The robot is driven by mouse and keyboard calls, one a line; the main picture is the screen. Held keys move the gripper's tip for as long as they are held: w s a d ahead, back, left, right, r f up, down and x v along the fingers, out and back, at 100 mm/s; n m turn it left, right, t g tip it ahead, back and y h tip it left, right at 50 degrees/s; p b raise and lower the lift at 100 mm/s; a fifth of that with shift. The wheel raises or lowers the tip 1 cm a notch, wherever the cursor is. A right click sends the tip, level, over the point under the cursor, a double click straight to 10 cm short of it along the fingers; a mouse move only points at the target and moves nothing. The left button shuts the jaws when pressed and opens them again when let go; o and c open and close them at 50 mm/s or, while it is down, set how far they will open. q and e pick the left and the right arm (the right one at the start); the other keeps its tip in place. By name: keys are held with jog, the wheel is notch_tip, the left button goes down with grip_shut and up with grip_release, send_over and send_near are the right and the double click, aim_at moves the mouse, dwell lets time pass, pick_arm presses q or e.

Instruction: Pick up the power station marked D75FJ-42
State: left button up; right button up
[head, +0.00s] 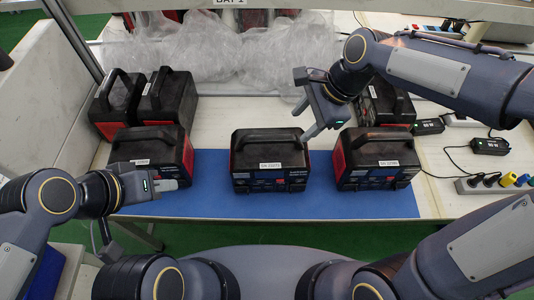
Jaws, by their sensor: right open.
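Several black and red power stations with top handles stand on the table. In front are a left one (150,147), a middle one (270,160) and a right one (376,158), each with a small white label too small to read surely. Two more stand at the back left (117,100) (169,98), and one at the back right (390,107), partly hidden by my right arm. My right gripper (318,128) is open and empty, above and between the middle and right front units. My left gripper (168,185) is in front of the left front unit; its jaw opening is unclear.
A blue mat (215,190) lies under the front row. Clear plastic wrap (220,50) fills the back of the table. Black chargers (489,146) with cables and a power strip (482,185) lie at the right. The mat between the left and middle units is bare.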

aim_at(270, 136)
jog(key=a+m, duration=0.1)
jog(key=w+a+f+m, duration=0.1)
jog(key=a, duration=0.1)
jog(key=w+a+g, duration=0.1)
jog(key=shift+a+f+m, duration=0.4)
jog(key=p+x, duration=0.1)
jog(key=x, duration=0.6)
jog(key=shift+s+f, duration=0.2)
jog(key=shift+f, duration=0.1)
jog(key=shift+f, duration=0.25)
grip_shut()
dwell(1.1)
jog(key=shift+w+r, duration=0.15)
jog(key=shift+r, duration=0.05)
